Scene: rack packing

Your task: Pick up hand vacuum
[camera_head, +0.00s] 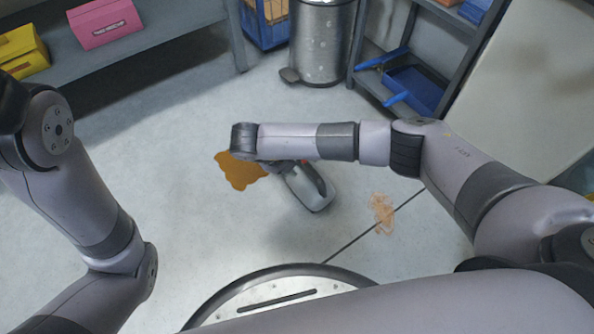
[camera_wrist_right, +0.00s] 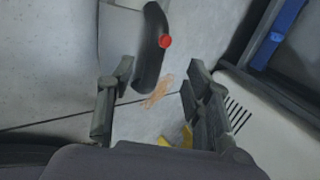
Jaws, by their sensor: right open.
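The hand vacuum (camera_head: 314,194) is a grey body with a dark handle and a red button. It lies on the floor, partly hidden under my right forearm in the head view. In the right wrist view its dark handle (camera_wrist_right: 150,55) with the red button shows just beyond the fingers. My right gripper (camera_wrist_right: 157,92) is open and empty, its two fingers apart with floor showing between them. In the head view only a dark bit of this gripper (camera_head: 279,165) shows below the forearm, close to the vacuum. My left arm is at the left; its gripper is out of view.
A brown stain (camera_head: 238,172) and a pale orange stain (camera_head: 382,212) mark the floor. A metal bin (camera_head: 321,45) stands behind. A shelf with a blue tray (camera_head: 415,88) is at the back right. A bench with pink (camera_head: 104,22) and yellow boxes (camera_head: 22,50) is at the back left.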

